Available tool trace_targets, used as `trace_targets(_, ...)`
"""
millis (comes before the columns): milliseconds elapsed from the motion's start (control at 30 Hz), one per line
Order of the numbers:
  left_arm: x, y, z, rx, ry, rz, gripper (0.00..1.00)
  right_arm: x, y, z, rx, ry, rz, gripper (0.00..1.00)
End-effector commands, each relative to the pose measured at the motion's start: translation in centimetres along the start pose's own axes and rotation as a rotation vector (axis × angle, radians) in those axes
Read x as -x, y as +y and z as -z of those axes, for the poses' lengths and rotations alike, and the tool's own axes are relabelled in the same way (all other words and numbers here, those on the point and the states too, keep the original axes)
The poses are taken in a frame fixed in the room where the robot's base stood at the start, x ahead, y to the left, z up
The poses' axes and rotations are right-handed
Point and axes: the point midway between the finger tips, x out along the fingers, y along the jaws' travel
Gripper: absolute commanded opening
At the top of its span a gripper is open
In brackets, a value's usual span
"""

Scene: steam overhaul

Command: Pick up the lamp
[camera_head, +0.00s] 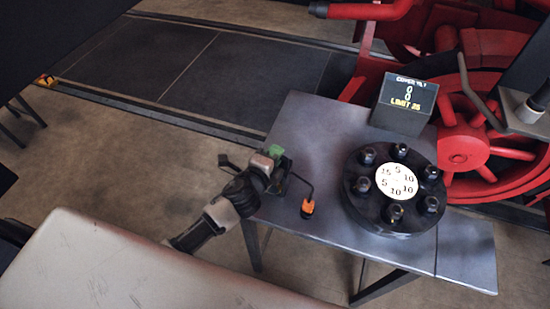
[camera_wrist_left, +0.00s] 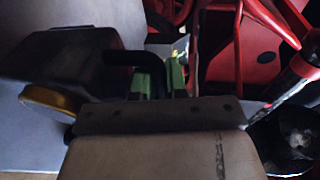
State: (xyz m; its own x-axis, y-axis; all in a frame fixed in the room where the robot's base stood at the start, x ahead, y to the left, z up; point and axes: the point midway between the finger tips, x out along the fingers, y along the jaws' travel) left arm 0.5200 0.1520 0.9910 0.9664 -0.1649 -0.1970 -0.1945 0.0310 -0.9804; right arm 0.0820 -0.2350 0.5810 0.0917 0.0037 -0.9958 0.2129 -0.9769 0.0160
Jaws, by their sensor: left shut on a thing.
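My left gripper (camera_head: 277,158), with green finger pads, is at the left edge of the grey table (camera_head: 315,130). In the left wrist view its green fingers (camera_wrist_left: 160,78) are closed on the black handle of a dark body with a yellow ring (camera_wrist_left: 52,101), which I take to be the lamp (camera_wrist_left: 70,62). In the head view the gripper hides most of it; a dark part (camera_head: 286,166) shows beside the fingers. I cannot tell whether it touches the table. My right gripper is not in view.
A black round fixture (camera_head: 385,222) with several nuts and a numbered white disc stands on the table. Behind it is a display box (camera_head: 404,103). Red wheelwork (camera_head: 465,145) stands behind; a pale surface (camera_head: 100,260) is at lower left.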

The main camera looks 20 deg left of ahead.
Motion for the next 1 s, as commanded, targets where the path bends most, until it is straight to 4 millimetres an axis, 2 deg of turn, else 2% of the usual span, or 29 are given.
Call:
trace_targets(33, 0.1, -0.7, 0.1, -0.002, 0.004, 0.005, 0.00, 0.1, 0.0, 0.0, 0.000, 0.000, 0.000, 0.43)
trace_targets(267, 0.5, -2.6, 0.1, -0.002, 0.004, 0.006, 0.00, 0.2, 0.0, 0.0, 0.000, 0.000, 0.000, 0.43)
trace_targets(433, 0.8, -3.3, 1.4, 0.003, 0.004, 0.005, 0.00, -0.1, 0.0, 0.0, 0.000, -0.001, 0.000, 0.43)
trace_targets(667, 1.5, -4.7, 4.1, 0.004, 0.005, 0.007, 0.00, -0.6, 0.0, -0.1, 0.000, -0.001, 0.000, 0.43)
trace_targets(1000, 2.9, -7.6, 9.2, 0.005, 0.005, 0.007, 0.00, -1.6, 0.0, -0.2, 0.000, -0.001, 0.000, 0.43)
